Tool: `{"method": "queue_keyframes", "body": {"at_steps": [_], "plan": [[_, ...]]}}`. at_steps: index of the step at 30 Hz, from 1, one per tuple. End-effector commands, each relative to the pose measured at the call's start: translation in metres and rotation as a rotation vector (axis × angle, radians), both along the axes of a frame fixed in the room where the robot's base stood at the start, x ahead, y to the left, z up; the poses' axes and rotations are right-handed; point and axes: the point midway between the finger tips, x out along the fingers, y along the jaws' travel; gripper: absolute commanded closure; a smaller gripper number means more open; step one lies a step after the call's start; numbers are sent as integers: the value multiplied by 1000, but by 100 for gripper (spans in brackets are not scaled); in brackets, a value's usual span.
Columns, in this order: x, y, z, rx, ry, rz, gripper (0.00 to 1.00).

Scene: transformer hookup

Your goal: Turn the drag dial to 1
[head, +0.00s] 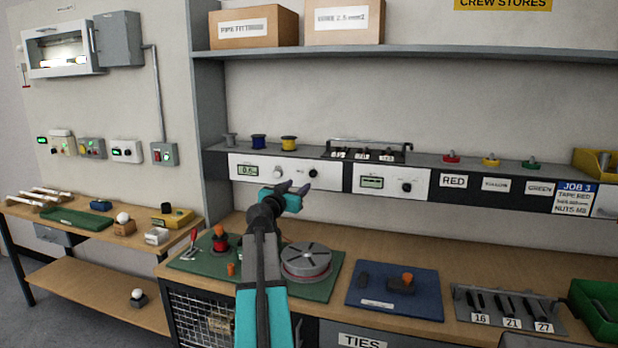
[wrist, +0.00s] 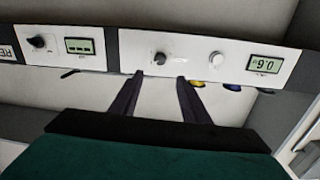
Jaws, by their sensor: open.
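A white panel (head: 262,182) on the shelf front carries a display (head: 247,170), a pale round knob (head: 277,173) and a darker knob (head: 313,173). In the wrist view, turned upside down, the display (wrist: 264,64) seems to read 0.6. I cannot read which knob is the drag dial. My gripper (head: 294,187) is open and empty in front of this panel. In the wrist view the darker knob (wrist: 160,57) lies just beyond and between my fingertips (wrist: 160,76), and the pale knob (wrist: 216,58) is to their right. Contact is not visible.
A second panel (head: 390,190) with a display and dark knob (head: 405,186) is to the right. Spools (head: 289,144) and a rack (head: 365,152) stand on the shelf above. Below, the bench holds a round grey turntable (head: 306,262) and a blue mat (head: 425,300).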

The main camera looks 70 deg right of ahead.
Motion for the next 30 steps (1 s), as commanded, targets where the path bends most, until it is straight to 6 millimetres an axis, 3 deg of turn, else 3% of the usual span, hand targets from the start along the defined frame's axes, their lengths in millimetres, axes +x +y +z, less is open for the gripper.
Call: {"method": "queue_keyframes", "body": {"at_steps": [30], "plan": [[0, -106, 1, 0, 1, -1, 58]]}}
